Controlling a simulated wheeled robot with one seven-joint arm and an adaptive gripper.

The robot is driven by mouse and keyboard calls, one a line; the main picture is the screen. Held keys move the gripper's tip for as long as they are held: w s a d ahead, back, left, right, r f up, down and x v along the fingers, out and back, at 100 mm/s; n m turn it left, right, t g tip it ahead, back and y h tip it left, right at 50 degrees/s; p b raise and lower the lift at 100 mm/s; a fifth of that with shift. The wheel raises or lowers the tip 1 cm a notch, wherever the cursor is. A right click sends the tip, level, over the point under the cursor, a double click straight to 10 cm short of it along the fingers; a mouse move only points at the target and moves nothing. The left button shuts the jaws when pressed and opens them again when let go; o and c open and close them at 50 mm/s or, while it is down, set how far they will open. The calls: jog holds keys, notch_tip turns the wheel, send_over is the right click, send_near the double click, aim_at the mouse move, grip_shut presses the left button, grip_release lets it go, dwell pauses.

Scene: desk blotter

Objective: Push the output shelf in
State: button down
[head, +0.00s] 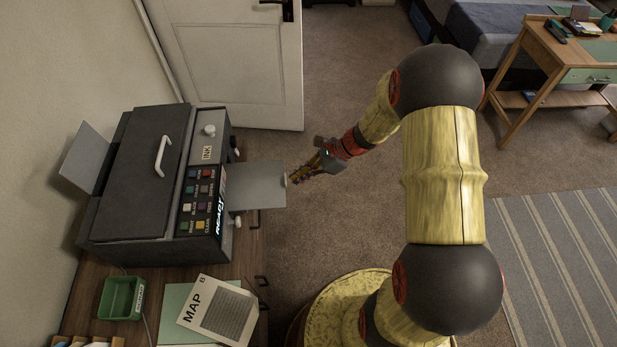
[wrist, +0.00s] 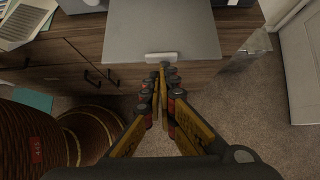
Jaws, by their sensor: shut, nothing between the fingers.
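The output shelf (head: 256,185) is a flat grey plate sticking out of the front of the dark printer (head: 150,180), toward the right in the head view. In the wrist view the shelf (wrist: 162,28) fills the top middle, with a pale handle (wrist: 162,58) on its outer edge. My gripper (head: 297,180) is shut and empty, just off the shelf's outer edge. In the wrist view its fingertips (wrist: 162,68) point at the handle, very close to it; I cannot tell whether they touch.
The printer stands on a wooden cabinet (wrist: 65,60) with dark drawer handles. A MAP booklet (head: 218,308) and a green tray (head: 121,298) lie near the printer. A white door (head: 236,65) stands behind.

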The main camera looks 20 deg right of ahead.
aim_at(246, 186)
jog(key=shift+a, duration=0.2)
jog(key=w+a, duration=0.1)
jog(key=a, duration=0.3)
jog(key=w+a, duration=0.2)
jog(key=a, duration=0.3)
jog(key=w+a+p, duration=0.1)
jog(key=a, duration=0.4)
jog(key=shift+w, duration=0.25)
jog(key=shift+d, duration=0.15)
